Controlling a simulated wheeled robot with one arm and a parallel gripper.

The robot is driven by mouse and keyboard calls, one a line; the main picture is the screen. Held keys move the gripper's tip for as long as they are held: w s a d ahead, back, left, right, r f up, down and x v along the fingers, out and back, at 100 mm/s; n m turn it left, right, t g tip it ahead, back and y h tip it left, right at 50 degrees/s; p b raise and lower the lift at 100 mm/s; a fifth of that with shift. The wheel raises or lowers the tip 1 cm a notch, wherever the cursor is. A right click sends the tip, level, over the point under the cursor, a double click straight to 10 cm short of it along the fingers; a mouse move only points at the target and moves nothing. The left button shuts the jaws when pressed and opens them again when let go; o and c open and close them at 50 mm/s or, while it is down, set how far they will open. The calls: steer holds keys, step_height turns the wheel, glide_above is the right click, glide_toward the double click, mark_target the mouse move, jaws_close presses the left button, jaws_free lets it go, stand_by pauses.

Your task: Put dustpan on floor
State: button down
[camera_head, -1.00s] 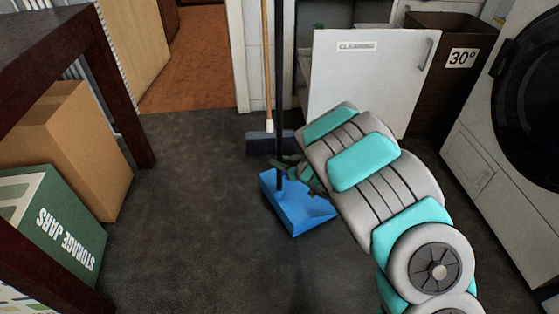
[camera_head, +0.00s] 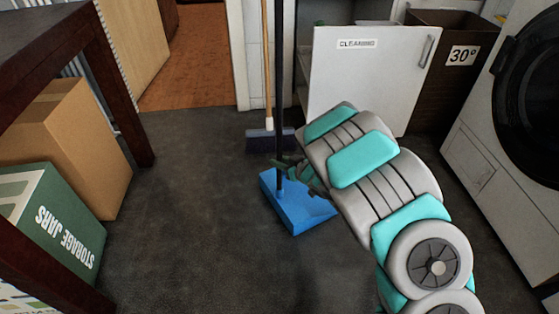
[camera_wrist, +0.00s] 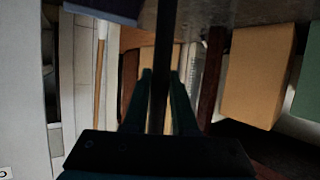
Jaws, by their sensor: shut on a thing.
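The blue dustpan (camera_head: 296,208) with its long dark upright handle (camera_head: 279,80) is in the middle of the head view. Its pan is at or just above the dark floor (camera_head: 190,230); I cannot tell whether it touches. My gripper (camera_head: 286,168) is shut on the handle a little above the pan, partly hidden by my arm. In the wrist view the handle (camera_wrist: 164,60) runs between the two fingers of my gripper (camera_wrist: 160,78).
A broom (camera_head: 268,140) stands behind the dustpan by the wall. A white door marked CLEANING (camera_head: 365,80) hangs open at the back right. A washing machine (camera_head: 520,110) is at right. Boxes (camera_head: 75,140) sit under a dark table at left. Floor left of the dustpan is clear.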

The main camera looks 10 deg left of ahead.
steer(key=shift+f, duration=0.15)
steer(key=c, duration=0.6)
jaws_free()
steer(key=shift+d, duration=0.1)
steer(key=shift+p+v, duration=0.55)
steer(key=shift+v, duration=3.3)
